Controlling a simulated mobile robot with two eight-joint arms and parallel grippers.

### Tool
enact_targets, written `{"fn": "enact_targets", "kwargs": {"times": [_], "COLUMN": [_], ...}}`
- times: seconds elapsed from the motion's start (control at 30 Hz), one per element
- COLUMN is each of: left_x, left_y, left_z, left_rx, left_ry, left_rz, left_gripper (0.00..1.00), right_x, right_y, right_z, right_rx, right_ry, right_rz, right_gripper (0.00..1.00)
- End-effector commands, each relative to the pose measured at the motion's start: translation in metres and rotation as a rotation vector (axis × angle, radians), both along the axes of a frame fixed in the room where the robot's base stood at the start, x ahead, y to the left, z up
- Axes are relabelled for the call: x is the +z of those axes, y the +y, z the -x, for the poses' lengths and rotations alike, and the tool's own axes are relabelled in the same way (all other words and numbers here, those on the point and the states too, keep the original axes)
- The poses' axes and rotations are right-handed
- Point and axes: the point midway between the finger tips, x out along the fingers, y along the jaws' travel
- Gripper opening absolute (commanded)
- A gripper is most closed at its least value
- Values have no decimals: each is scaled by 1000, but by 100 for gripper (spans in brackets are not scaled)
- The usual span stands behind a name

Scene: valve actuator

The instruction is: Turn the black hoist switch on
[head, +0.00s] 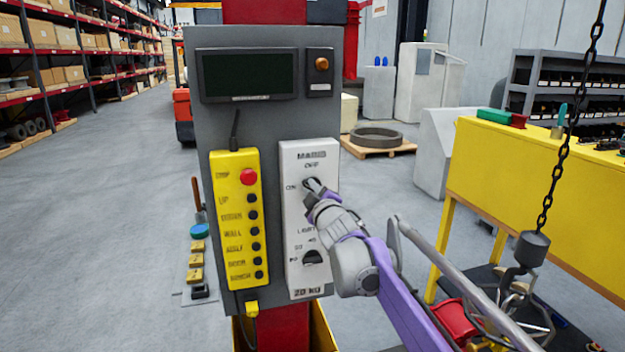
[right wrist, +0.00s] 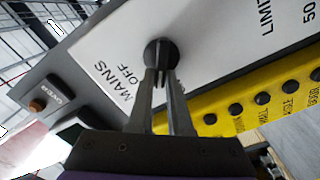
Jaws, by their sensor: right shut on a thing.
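The white switch panel (head: 297,225) on the grey column board carries a black round knob (head: 308,184) under the words MAINS and OFF, with ON to its left. The knob also shows in the right wrist view (right wrist: 161,51). My right gripper (head: 315,188) reaches it from the lower right; its two fingers are closed on the knob's grip, as the right wrist view (right wrist: 161,82) shows. The fingers partly cover the knob, so I cannot tell exactly where it points. A second black knob (head: 313,257) sits lower on the panel, under my arm's left edge. My left gripper is out of view.
A yellow button box (head: 237,215) with a red button hangs just left of the panel. A dark display (head: 248,75) and an orange lamp (head: 321,64) are above. A chain with a hook weight (head: 532,248) hangs right, before a yellow workbench (head: 540,180).

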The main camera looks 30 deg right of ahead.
Motion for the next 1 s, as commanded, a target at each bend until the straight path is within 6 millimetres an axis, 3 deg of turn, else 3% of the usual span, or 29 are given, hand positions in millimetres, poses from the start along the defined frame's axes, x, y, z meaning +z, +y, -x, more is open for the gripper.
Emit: {"fn": "enact_targets", "kwargs": {"times": [0.1, 0.4, 1.0], "left_x": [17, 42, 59], "left_y": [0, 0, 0], "left_z": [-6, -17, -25], "left_rx": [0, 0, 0], "left_ry": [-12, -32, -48], "left_rz": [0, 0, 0], "left_gripper": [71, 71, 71], "right_x": [4, -1, -9], "right_y": [2, 3, 4], "right_z": [-1, -1, -1], "right_rx": [1, 1, 1], "right_ry": [22, 80, 131], "right_rz": [108, 351, 554], "right_gripper": [0, 0, 0]}}
